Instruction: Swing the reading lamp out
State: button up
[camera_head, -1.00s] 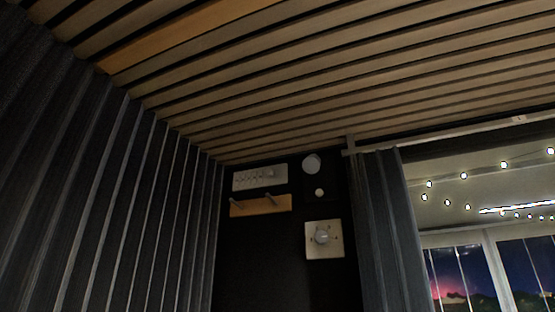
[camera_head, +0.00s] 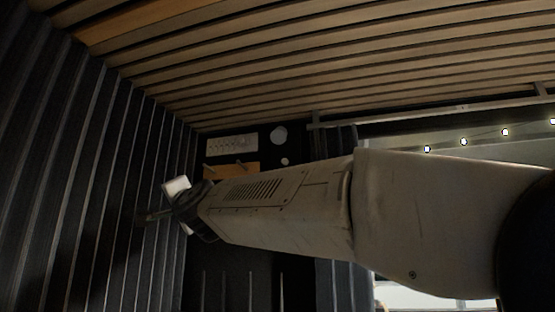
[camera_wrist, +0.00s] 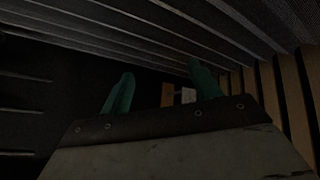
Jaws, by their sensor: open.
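I cannot pick out a reading lamp for certain. A pale round disc (camera_head: 279,135) with a smaller pale knob (camera_head: 284,161) below it is on the dark end wall in the head view; I cannot tell whether either belongs to the lamp. My arm reaches in from the right across the head view. My gripper (camera_head: 150,216) is at its left end, in front of the ribbed dark curtain or wall. In the wrist view my gripper (camera_wrist: 162,90) shows two teal fingers spread apart with nothing between them.
A white switch panel (camera_head: 232,146) and a wooden peg board (camera_head: 240,168) are on the end wall. The board (camera_wrist: 167,95) and panel (camera_wrist: 188,96) show beyond my fingers in the wrist view. The slatted ceiling (camera_head: 300,60) is close overhead. Ribbed dark folds (camera_head: 90,170) line the left.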

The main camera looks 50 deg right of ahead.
jog(key=s+d+r+m+g+h, duration=0.2)
jog(key=s+d+r+m+h, duration=0.1)
jog(key=d+r+m+h, duration=0.85)
jog(key=m+g+h, duration=0.8)
jog(key=m+g, duration=0.9)
jog(key=m, duration=0.2)
send_near(276, 137)
jog(key=shift+n, duration=0.25)
jog(key=x, duration=0.4)
jog(key=shift+w+d+r, duration=0.15)
jog(key=shift+d, duration=0.1)
jog(key=x, duration=0.6)
jog(key=shift+d+r, duration=0.45)
jog(key=shift+d, duration=0.15)
